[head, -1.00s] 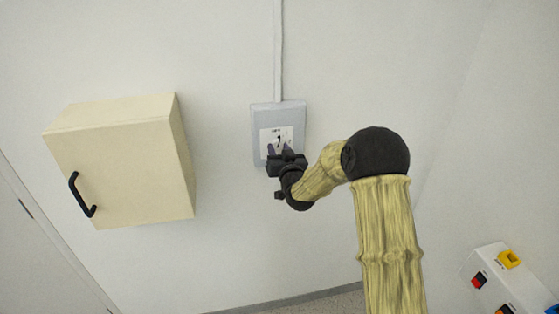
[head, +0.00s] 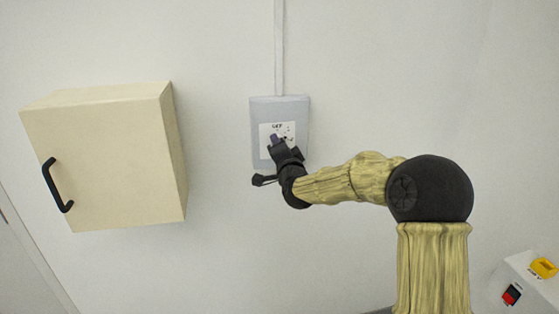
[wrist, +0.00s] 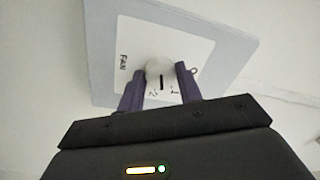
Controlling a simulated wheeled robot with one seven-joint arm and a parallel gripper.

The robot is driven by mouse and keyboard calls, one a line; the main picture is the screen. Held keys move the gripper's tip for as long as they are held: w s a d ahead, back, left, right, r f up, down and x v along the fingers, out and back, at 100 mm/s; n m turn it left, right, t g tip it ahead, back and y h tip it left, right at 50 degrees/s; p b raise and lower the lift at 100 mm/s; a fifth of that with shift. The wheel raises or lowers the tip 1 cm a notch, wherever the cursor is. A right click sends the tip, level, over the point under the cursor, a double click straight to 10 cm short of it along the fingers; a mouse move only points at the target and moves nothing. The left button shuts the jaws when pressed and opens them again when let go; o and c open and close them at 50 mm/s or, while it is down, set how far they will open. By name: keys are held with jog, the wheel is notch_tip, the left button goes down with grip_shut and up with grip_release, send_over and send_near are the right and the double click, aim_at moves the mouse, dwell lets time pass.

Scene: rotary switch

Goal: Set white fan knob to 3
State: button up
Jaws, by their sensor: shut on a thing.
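The grey fan switch box (head: 293,103) is fixed to the wall in the middle of the head view, with a white label plate on it. In the wrist view the box (wrist: 215,25) fills the upper part, with FAN printed sideways on the plate. The white knob (wrist: 159,72) has a dark pointer line towards the bottom of the picture, among small digits too blurred to read surely. My gripper (wrist: 158,80) has one purple finger on each side of the knob and is shut on it. In the head view my gripper (head: 279,141) hides the knob.
A cream cabinet (head: 105,160) with a black handle (head: 52,187) hangs on the wall to the left. A conduit (head: 279,50) runs up from the box. A white panel with a yellow part (head: 543,267) and a red switch (head: 512,295) stands at lower right. The wall around the box is bare.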

jog(key=m+h+b, duration=0.1)
jog(key=m+b, duration=1.1)
jog(key=m, duration=0.1)
jog(key=shift+b, duration=0.3)
jog(key=o, duration=1)
jog(key=shift+r, duration=0.1)
jog(key=b+v, duration=0.6)
jog(key=v, duration=1.1)
jog(key=shift+s, duration=0.2)
jog(key=shift+f, duration=0.25)
